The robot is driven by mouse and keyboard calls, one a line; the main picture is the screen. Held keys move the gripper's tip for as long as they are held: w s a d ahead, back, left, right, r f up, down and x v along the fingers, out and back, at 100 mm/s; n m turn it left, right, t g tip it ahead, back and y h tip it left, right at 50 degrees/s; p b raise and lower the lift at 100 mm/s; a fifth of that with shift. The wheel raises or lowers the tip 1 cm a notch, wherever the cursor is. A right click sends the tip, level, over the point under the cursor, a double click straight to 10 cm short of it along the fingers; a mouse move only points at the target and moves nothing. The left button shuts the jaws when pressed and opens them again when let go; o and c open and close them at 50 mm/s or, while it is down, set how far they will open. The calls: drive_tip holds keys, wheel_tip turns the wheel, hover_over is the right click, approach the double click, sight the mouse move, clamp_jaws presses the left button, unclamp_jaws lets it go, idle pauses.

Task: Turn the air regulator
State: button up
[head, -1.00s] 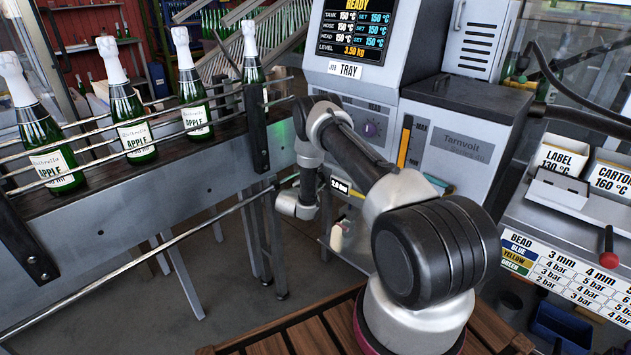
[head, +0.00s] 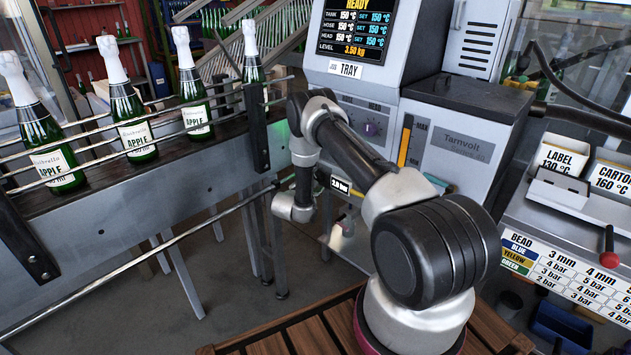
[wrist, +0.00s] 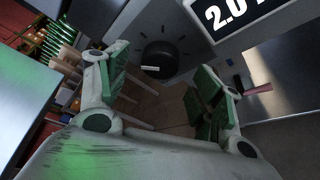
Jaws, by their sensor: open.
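The air regulator's round black knob (wrist: 159,58) shows in the wrist view on a grey panel with tick marks around it. A pale pointer mark sits at its lower edge. My gripper (wrist: 158,78) is open, its green-padded fingers spread to either side below the knob in the picture. The knob is between and beyond the fingertips, and I see no contact. The pressure display (wrist: 240,12) reads 2.0, its right end cut off. In the head view the display (head: 340,186) reads 2.0 bar. The knob is not discernible there, and my gripper is mostly hidden.
A bead chart (head: 570,265) at right lists pressures in bar by colour and width. A conveyor (head: 130,200) with green bottles runs along the left.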

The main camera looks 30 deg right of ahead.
drive_tip(key=v, duration=0.9)
